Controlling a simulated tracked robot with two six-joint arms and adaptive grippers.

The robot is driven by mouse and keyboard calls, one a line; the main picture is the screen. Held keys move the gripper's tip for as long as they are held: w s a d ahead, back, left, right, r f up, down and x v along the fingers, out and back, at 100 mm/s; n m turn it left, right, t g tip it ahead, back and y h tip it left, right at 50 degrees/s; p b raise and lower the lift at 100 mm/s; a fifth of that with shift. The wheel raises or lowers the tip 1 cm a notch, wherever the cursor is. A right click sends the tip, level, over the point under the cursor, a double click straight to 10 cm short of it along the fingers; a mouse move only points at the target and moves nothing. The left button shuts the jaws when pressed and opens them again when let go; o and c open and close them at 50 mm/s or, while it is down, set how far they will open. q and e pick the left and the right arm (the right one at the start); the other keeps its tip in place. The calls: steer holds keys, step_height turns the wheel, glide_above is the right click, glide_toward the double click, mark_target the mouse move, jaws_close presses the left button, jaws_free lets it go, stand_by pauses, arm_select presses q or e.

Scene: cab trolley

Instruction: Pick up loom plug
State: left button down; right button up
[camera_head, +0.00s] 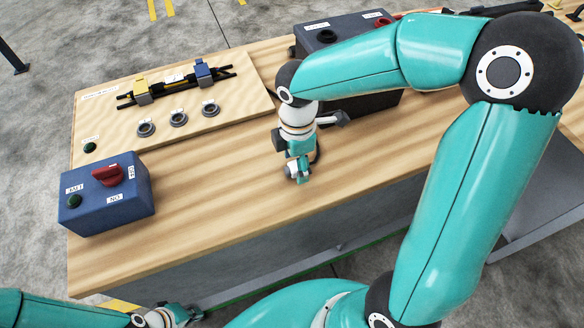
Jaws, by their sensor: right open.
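I cannot clearly pick out the loom plug. A black cable loom (180,86) lies on a raised light-wood board at the back left, with a yellow block (141,90) and a blue block (203,72) on it. My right gripper (298,173) is open and points down over the middle of the bench top. A small dark curved thing shows just beside its fingers; I cannot tell what it is, and the gripper hides part of that spot. My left gripper (184,315) is low at the bottom edge, in front of the bench and away from everything on it; its fingers are unclear.
A blue switch box (106,194) with a red knob stands at the bench's left end. Several grey rings (178,119) sit on the board (112,118). A dark box (322,38) stands behind my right arm. The front left of the bench top (205,205) is clear.

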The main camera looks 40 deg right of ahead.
jaws_close()
steer(key=shift+r, duration=0.15)
step_height(320, 180, up, 20)
steer(key=p, duration=0.1)
steer(key=shift+p, duration=0.35)
stand_by(0.3)
